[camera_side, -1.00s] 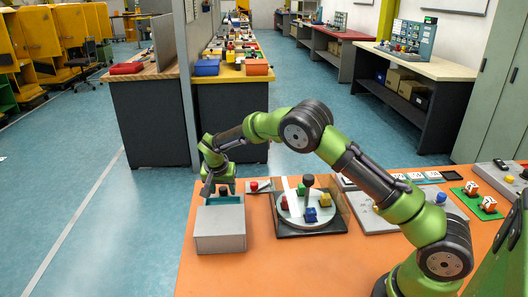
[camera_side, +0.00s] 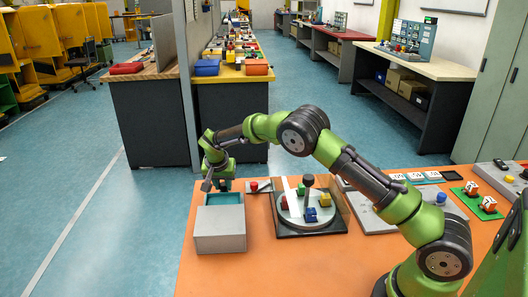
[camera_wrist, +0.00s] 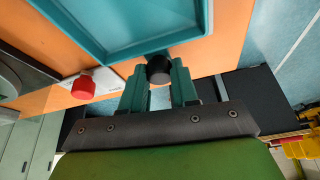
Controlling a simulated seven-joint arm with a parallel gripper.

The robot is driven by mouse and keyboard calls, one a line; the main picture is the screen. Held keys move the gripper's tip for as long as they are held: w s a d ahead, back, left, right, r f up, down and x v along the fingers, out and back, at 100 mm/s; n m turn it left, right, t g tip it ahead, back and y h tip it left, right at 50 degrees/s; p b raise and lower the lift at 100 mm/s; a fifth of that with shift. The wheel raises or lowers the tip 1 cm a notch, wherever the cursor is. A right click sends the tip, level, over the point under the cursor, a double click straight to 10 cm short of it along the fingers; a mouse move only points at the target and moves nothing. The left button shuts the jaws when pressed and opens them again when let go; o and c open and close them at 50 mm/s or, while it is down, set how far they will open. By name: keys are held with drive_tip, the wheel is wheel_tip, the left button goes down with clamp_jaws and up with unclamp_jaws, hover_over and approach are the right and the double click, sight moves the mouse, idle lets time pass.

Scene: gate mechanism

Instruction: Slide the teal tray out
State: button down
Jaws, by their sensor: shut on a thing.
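The teal tray (camera_side: 224,198) sticks out of the far side of the grey box (camera_side: 220,229), and its empty inside shows. In the wrist view, the tray (camera_wrist: 120,52) fills the top middle. A black round knob (camera_wrist: 160,69) is at the tray's outer edge. My gripper (camera_wrist: 159,78) is shut on this knob, with one green finger on each side. In the side view, my gripper (camera_side: 217,185) is at the tray's far end; the knob is hidden there.
A red button (camera_side: 254,186) on a pale plate stands right of the tray. A round turntable (camera_side: 296,212) with coloured blocks and a dark post is farther right on the orange table (camera_side: 200,270). The box is near the table's left edge.

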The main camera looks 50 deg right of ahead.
drive_tip(key=c, duration=0.8)
unclamp_jaws()
drive_tip(key=shift+c, duration=0.2)
drive_tip(key=shift+r, duration=0.1)
drive_tip(key=v, duration=1.6)
drive_tip(key=shift+r, duration=0.3)
drive_tip(key=shift+s+a, duration=0.1)
